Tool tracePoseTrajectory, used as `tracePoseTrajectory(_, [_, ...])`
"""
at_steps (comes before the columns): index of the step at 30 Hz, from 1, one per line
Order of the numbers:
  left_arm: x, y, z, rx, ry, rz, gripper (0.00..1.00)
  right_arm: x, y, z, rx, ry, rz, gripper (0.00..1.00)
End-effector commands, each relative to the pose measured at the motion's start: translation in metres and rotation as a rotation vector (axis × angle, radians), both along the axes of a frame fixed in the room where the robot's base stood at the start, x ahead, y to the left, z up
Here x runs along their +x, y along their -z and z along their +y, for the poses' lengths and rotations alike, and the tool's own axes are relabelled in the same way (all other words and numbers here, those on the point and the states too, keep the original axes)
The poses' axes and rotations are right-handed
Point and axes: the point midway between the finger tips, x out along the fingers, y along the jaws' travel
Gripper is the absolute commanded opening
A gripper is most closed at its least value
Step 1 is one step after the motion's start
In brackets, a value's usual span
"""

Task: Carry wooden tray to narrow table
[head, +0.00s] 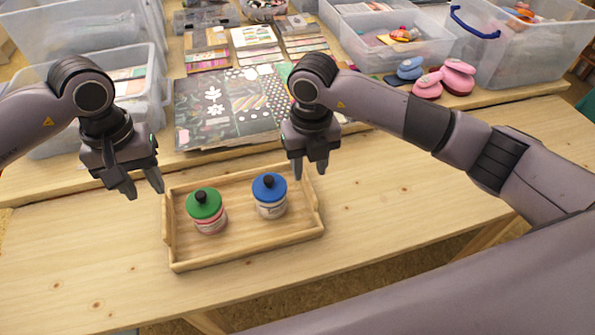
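The wooden tray (246,240) lies flat on a light wooden table, with raised ends at left and right. A jar with a green lid (206,213) stands in its left half, and a jar with a blue lid (270,195) stands in its right half. My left gripper (146,190) hangs open and empty by the tray's far left corner, apart from it in the picture. My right gripper (309,172) is over the tray's far right corner, with its fingers pointing down and a small gap between them. Nothing shows between those fingers. I cannot tell which surface is the narrow table.
Behind the tray, a table holds patterned paper sheets (232,108), card packs (256,40), clear plastic bins (400,45) and pink punches (457,77). Bare tabletop (420,190) lies right of the tray, and more lies to its left.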

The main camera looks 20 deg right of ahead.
Motion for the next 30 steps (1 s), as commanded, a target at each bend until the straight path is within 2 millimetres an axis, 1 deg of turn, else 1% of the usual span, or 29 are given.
tracePoseTrajectory(1, [0.0, 0.0, 0.0, 0.0, 0.0, 0.0, 0.4, 0.001, -0.011, 0.0, 0.0, 0.0, -0.003, 0.4])
tracePoseTrajectory(3, [0.0, 0.0, 0.0, 0.0, 0.0, 0.0, 0.4, 0.0, -0.022, 0.0, -0.001, -0.001, -0.003, 0.4])
tracePoseTrajectory(6, [0.0, 0.0, 0.0, 0.0, 0.0, 0.0, 0.4, 0.0, -0.033, 0.0, 0.0, 0.0, -0.001, 0.4])
tracePoseTrajectory(9, [0.0, 0.0, 0.0, 0.0, 0.0, 0.0, 0.4, 0.0, -0.04, 0.0, -0.001, 0.001, 0.0, 0.4])
tracePoseTrajectory(30, [0.0, 0.001, 0.0, 0.0, 0.0, 0.0, 0.4, 0.0, -0.041, 0.0, 0.0, 0.0, 0.002, 0.4])
